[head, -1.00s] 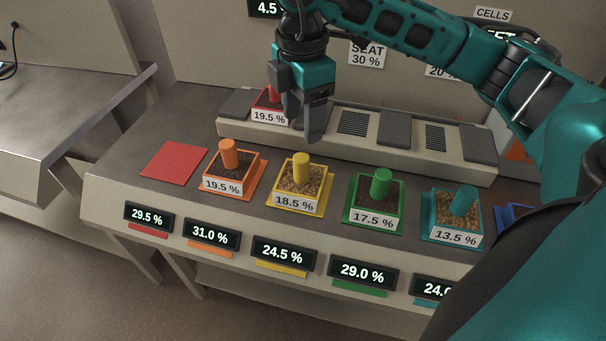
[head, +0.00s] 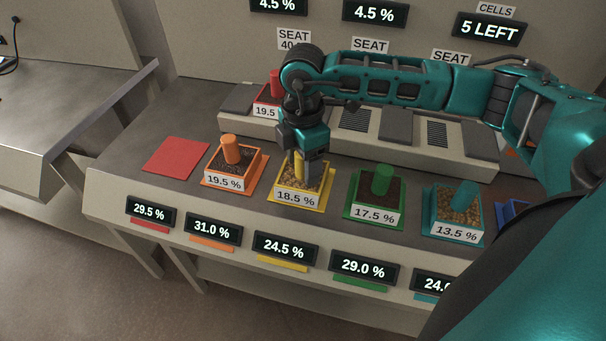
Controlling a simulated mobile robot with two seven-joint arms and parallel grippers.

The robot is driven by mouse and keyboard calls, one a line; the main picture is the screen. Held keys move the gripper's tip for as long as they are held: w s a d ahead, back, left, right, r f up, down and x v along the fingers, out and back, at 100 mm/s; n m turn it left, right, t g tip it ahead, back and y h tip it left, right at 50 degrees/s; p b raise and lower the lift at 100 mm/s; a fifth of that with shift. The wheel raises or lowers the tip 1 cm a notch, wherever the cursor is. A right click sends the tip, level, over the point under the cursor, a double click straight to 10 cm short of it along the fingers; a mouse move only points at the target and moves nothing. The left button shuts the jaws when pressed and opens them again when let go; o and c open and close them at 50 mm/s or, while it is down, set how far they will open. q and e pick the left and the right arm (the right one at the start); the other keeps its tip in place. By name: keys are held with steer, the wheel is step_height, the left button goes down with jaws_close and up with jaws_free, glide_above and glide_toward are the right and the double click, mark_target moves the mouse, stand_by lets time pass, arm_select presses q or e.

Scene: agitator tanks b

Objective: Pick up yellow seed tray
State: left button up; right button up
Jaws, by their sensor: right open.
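The yellow seed tray (head: 303,203) is a small square box with seed-like filling and an upright yellow peg (head: 299,168), labelled 18.5 %. It stands on a yellow mat (head: 320,208) on the bench. My right gripper (head: 301,172) points down over the tray and is open, with its fingers around the upper part of the yellow peg. The gripper body hides the peg's top. I cannot tell whether a finger touches the peg. My left gripper is not in view.
An orange tray (head: 226,183) stands left of the yellow one, a green tray (head: 374,216) and a teal tray (head: 454,235) right. A red tray (head: 265,112) sits on the raised rail (head: 470,165) behind. An empty red mat (head: 175,158) lies far left.

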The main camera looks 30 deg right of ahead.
jaws_close()
stand_by(0.6)
